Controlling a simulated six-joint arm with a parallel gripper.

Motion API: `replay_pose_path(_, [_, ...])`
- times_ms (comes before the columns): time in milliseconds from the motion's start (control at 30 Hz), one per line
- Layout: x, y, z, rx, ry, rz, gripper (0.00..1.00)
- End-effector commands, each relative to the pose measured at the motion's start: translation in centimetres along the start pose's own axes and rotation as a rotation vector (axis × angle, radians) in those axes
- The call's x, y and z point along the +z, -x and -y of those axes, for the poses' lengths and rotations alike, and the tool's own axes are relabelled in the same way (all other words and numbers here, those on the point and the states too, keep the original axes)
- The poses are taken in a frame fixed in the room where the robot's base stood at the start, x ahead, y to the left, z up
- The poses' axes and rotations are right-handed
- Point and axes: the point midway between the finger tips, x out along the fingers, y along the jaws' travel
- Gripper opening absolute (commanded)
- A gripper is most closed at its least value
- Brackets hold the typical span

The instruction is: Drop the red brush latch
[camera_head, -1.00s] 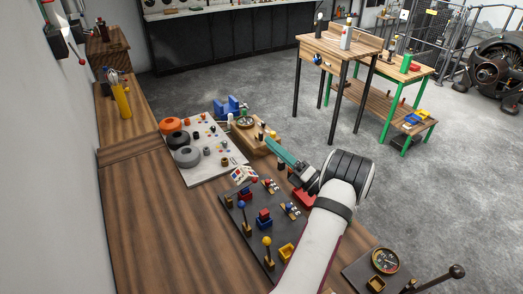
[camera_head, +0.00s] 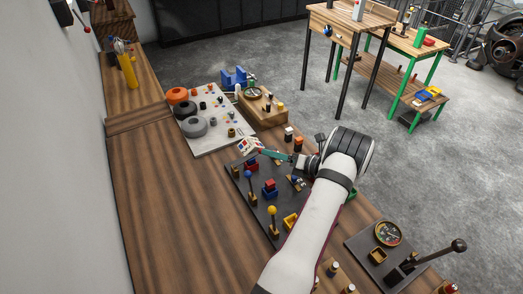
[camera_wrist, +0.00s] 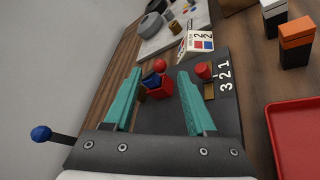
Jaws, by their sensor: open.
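My gripper (camera_wrist: 160,76) is open, its two teal fingers apart over the far end of a dark panel (camera_head: 238,182). It also shows in the head view (camera_head: 268,153), low over that end. In the wrist view a red block (camera_wrist: 160,90) with a blue piece (camera_wrist: 151,79) beside it appears between the fingers, and a red ball knob (camera_wrist: 160,65) shows just beyond. A red round knob (camera_wrist: 204,70) stands near the right finger, by the numbers 3 2 1. I cannot tell which red part is the brush latch, or whether a finger touches anything.
A blue-knobbed lever (camera_head: 248,175) and a yellow-knobbed lever (camera_head: 272,211) rise from the panel. A printed card (camera_wrist: 198,42) stands at its far end. A red tray (camera_wrist: 295,135) and an orange-topped block (camera_wrist: 296,42) lie to the right. The wooden bench left is clear.

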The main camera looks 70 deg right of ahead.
Motion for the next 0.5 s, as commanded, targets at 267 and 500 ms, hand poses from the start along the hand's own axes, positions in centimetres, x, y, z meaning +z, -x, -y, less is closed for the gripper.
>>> replay_pose_path(267, [0.0, -4.8, 0.0, 0.001, 0.000, 0.000, 0.57])
replay_pose_path(500, [0.0, -5.5, 0.0, 0.001, 0.000, 0.001, 0.57])
